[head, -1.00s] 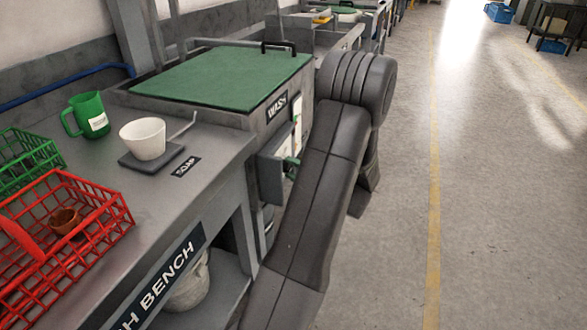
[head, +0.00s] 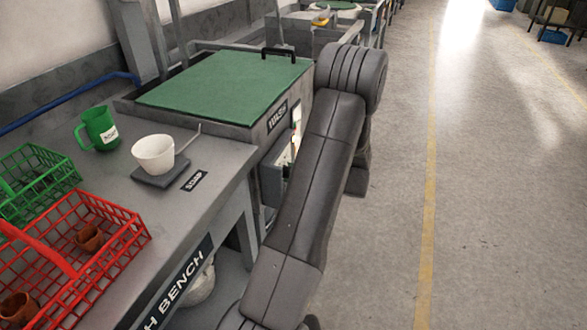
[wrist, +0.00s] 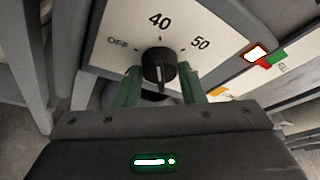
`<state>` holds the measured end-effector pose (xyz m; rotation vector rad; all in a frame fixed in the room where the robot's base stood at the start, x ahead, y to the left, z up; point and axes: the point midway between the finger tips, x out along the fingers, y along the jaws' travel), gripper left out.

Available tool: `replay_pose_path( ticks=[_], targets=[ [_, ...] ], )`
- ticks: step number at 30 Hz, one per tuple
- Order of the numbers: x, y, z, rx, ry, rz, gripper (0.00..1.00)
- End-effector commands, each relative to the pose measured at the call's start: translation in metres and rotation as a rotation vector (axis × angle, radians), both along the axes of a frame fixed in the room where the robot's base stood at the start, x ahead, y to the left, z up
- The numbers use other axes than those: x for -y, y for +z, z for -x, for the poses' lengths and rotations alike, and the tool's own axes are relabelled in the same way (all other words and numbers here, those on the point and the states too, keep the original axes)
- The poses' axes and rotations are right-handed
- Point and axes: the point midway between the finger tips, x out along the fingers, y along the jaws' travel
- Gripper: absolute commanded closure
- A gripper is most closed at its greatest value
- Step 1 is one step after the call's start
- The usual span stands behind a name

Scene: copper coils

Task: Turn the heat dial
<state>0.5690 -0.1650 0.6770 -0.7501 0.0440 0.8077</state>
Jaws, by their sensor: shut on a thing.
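The heat dial (wrist: 159,66) is a black knob on a pale panel in the wrist view, with OFF at its left, 40 above and 50 at its right. A short white mark shows on the knob's lower part. The green fingers of my gripper (wrist: 162,86) stand on either side of the knob and are shut on it. In the head view the wash tank (head: 258,120) with its green lid stands beyond the bench; my arm hides the dial and my gripper there.
The bench (head: 150,205) at left holds a white cup (head: 153,154), a green mug (head: 99,128), a red basket (head: 120,262) and a green basket (head: 40,180). Open floor (head: 480,200) with a yellow line lies to the right.

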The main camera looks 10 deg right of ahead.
Motion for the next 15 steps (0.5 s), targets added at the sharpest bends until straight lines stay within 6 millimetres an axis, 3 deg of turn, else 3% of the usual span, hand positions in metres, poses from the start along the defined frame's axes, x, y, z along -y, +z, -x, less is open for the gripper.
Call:
replay_pose_path(
  ticks=[15],
  targets=[
    [0.0005, 0.0001, -0.0007, -0.091, 0.000, -0.061, 0.87]
  ],
)
